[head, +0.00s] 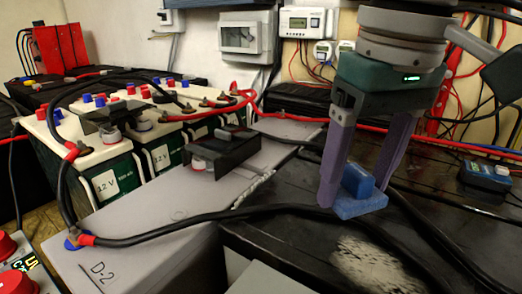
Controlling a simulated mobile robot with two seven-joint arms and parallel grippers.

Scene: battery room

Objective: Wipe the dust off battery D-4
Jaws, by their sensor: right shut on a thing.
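My right gripper (358,195) comes down from the top right, its purple fingers shut on a blue block (359,197) that looks like a sponge. The block is over a black battery-like case (290,245); I cannot tell if it touches the top. A pale dusty patch (366,262) lies on the black top, in front of and below the block. No D-4 label is readable. A grey battery marked D-2 (98,272) stands to the left. My left gripper is not in view.
Black cables (190,225) loop over the grey battery and across the black top below the block. White batteries (105,180) with red and blue caps stand at left. A small dark device (487,178) sits at right. Red cables (290,118) run along the back.

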